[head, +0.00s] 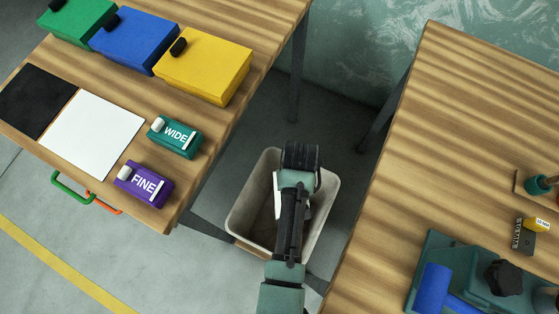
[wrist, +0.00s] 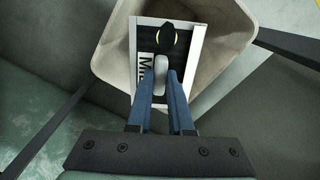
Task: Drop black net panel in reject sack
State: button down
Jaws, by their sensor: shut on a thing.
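My gripper (wrist: 162,82) has blue fingers shut on the panel's pale grip. The reject sack looks like a beige open-topped bin (wrist: 112,42), and the panel is in front of its mouth in the wrist view. In the head view the bin (head: 248,208) stands on the floor between two tables, with my arm over it. A white edge of the panel (head: 277,194) shows beside my arm; my fingertips are hidden there. I cannot tell how deep the panel is.
The left table (head: 215,125) holds green, blue and yellow boxes (head: 205,68), a black square (head: 37,100), a white square (head: 93,134), and the WIDE (head: 175,136) and FINE (head: 144,184) blocks. The right table (head: 450,150) carries a green device (head: 470,275). Table legs flank the bin.

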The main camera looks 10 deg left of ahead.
notch_tip(320, 180, down, 6)
jog(key=b, duration=0.6)
jog(key=shift+r, duration=0.1)
jog(key=c, duration=0.7)
grip_release()
jog(key=shift+c, duration=0.2)
notch_tip(320, 180, up, 13)
jog(key=p, duration=0.2)
jog(key=shift+p, duration=0.3)
